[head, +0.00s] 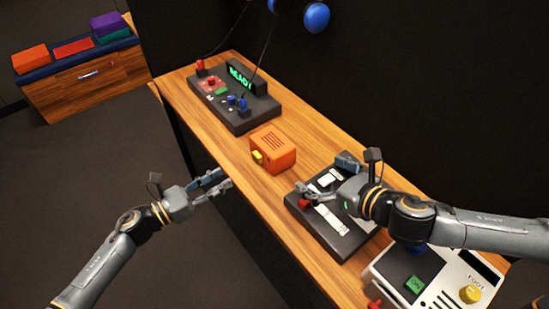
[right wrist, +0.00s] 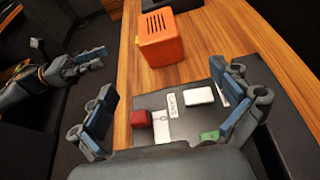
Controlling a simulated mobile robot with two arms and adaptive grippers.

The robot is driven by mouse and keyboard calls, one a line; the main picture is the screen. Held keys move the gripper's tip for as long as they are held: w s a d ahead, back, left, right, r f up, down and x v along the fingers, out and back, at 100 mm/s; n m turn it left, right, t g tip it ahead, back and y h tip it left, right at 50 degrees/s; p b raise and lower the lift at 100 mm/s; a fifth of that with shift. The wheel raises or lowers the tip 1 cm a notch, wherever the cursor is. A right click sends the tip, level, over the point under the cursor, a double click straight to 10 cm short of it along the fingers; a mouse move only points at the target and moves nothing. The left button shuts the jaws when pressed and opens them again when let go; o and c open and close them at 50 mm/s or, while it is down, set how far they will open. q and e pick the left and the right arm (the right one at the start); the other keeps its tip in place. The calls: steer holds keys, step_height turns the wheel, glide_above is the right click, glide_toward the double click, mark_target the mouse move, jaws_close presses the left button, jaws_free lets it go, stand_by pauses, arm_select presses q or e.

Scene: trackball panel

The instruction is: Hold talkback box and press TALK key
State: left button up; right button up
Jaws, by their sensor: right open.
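The talkback box is an orange box (head: 278,145) with a slotted top, standing on the wooden bench. A yellow key (head: 257,157) sits on its left-facing side; I cannot read a label on it. The box also shows at the top of the right wrist view (right wrist: 170,48). My left gripper (head: 224,179) is open and empty, off the bench's front edge, to the lower left of the box and apart from it.
The dark panel (head: 338,243) carries a red knob (head: 305,204) and white plates. A black console (head: 247,114) with a green lit display stands beyond the box. A white foot unit (head: 447,271) is at the near right. Bare wood (head: 319,154) surrounds the box.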

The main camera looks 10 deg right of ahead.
mark_target(286, 156)
steer(key=x, duration=1.2)
steer(key=shift+w+a, duration=0.2)
steer(key=shift+a, duration=0.05)
steer(key=c, duration=1.3)
arm_select(q)
jaws_close()
arm_select(e)
steer(key=shift+f, duration=0.1)
